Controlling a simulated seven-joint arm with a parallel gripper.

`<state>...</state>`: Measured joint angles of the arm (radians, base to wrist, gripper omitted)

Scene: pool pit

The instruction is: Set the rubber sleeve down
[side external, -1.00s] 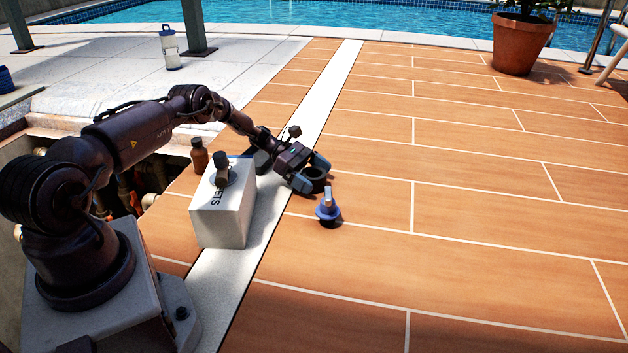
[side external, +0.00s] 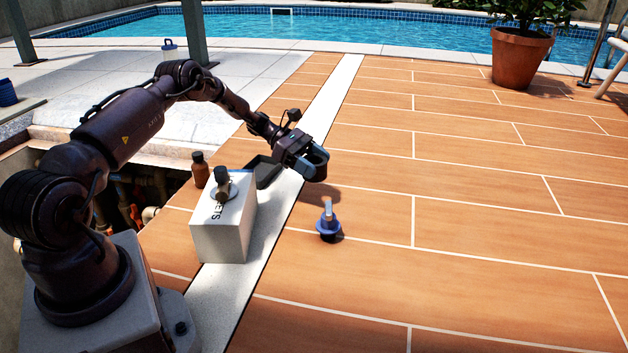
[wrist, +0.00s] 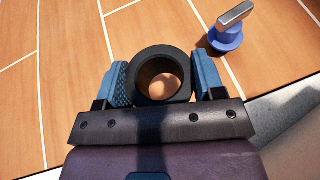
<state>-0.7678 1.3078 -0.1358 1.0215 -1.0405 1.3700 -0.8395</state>
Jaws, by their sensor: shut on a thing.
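The rubber sleeve (wrist: 184,80) is a thick black ring. In the wrist view it sits between the two blue finger pads of my gripper (wrist: 160,78), touching both, its hole facing the camera. In the side view my gripper (side external: 313,163) holds the dark sleeve (side external: 318,174) above the orange tiles. A shadow lies on the floor beneath, so it looks clear of the ground.
A blue plug with a grey handle (side external: 328,223) stands on the tiles nearby, also in the wrist view (wrist: 227,37). A pale box (side external: 222,232), a brown bottle (side external: 200,172) and a dark tray (side external: 264,172) are left. Tiles to the right are clear.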

